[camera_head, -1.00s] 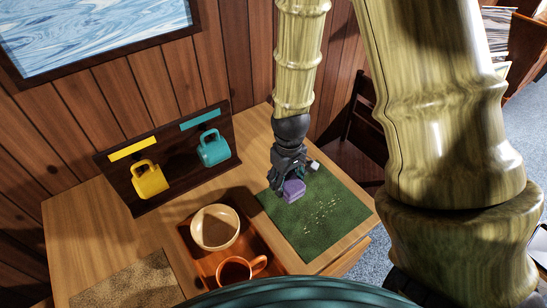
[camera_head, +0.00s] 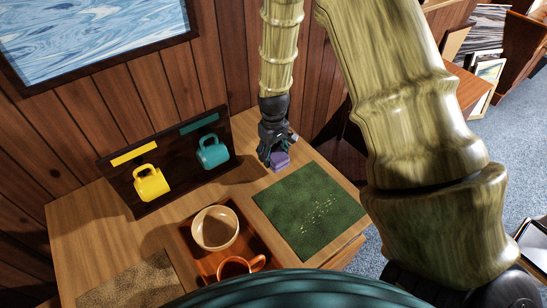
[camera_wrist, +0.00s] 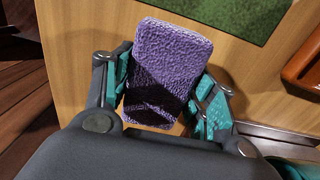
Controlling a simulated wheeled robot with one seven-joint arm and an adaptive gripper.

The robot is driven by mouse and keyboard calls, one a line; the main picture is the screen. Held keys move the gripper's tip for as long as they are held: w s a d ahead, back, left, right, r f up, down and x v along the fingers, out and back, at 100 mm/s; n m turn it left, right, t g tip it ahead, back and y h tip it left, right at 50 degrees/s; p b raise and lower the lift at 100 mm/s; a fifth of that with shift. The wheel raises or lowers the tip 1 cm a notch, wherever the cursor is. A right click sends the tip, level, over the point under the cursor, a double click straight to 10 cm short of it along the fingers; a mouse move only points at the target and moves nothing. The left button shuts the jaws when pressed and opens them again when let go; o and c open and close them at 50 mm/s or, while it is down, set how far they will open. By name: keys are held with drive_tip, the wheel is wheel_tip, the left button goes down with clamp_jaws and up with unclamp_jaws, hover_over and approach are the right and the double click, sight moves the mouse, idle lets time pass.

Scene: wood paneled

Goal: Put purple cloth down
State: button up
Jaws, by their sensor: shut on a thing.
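The purple cloth (camera_head: 279,160) is a small, thick folded block with a rough woven surface. My gripper (camera_head: 272,158) is shut on it at the back of the wooden table (camera_head: 90,233), beyond the green mat's far edge. In the wrist view the cloth (camera_wrist: 172,60) sits between the two teal-padded fingers (camera_wrist: 168,92), with bare wood beneath it. Whether the cloth touches the table or hangs just above it cannot be told. The green mat (camera_head: 290,215) is flat and has light crumbs scattered on it.
A brown tray (camera_head: 190,238) holds a cream bowl (camera_head: 215,228) and an orange mug (camera_head: 236,268). Bare table lies between rack and green mat.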

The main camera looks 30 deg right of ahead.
sight(274, 151)
drive_tip(key=shift+f+p, duration=0.35)
drive_tip(key=shift+f, duration=1)
drive_tip(key=shift+f, duration=0.15)
drive_tip(key=o, duration=1)
drive_tip(key=shift+o, duration=0.2)
drive_tip(key=shift+r+b, duration=1.15)
drive_tip(key=shift+r, duration=5)
